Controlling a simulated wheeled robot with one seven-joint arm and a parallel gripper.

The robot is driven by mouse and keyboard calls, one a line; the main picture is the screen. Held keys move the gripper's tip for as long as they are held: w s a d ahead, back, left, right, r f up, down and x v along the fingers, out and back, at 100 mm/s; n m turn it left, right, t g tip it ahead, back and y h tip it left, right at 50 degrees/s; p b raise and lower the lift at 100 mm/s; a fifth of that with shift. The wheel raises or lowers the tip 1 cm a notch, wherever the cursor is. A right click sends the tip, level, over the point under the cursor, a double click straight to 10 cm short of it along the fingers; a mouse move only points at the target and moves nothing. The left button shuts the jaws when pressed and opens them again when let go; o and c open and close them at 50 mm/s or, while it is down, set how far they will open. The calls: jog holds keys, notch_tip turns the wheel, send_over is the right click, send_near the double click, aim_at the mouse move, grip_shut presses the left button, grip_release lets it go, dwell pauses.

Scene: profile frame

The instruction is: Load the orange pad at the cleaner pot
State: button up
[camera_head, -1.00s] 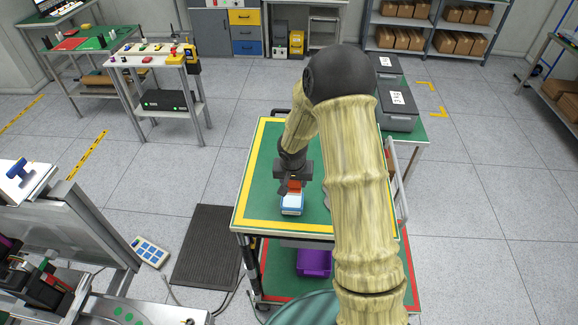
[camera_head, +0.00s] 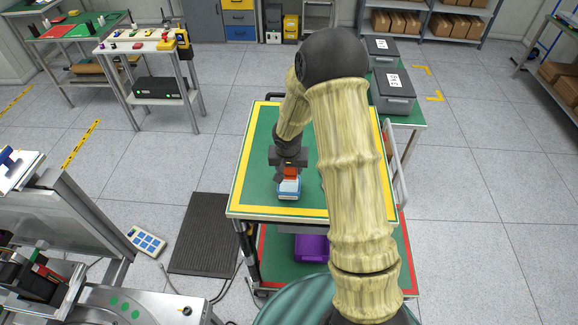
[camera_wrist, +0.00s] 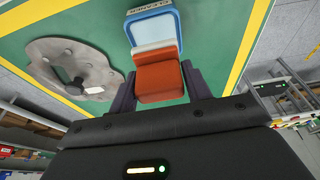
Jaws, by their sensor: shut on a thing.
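The orange pad (camera_wrist: 158,80) is a red-orange block held between the two dark fingers of my gripper (camera_wrist: 158,88) in the wrist view. It also shows in the head view (camera_head: 291,173). The cleaner pot (camera_wrist: 152,25) is a small blue-rimmed box with a pale inside and a label. It stands on the green table top, and in the head view (camera_head: 289,190) it is just below my gripper (camera_head: 289,176). The pad overlaps the pot's near part in the wrist view. I cannot tell whether they touch.
The green table top (camera_head: 265,135) has a yellow border. A purple bin (camera_head: 312,247) sits on the shelf below. The table left of the pot is clear.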

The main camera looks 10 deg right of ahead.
aim_at(289, 176)
jog(key=shift+f+b, duration=0.9)
jog(key=shift+f, duration=0.6)
jog(key=shift+f+b, duration=0.5)
dwell(0.5)
jog(key=shift+s+f, duration=0.1)
dwell(1.5)
jog(key=shift+r+p, duration=2.35)
jog(key=shift+r, duration=1.25)
jog(key=shift+f, duration=0.1)
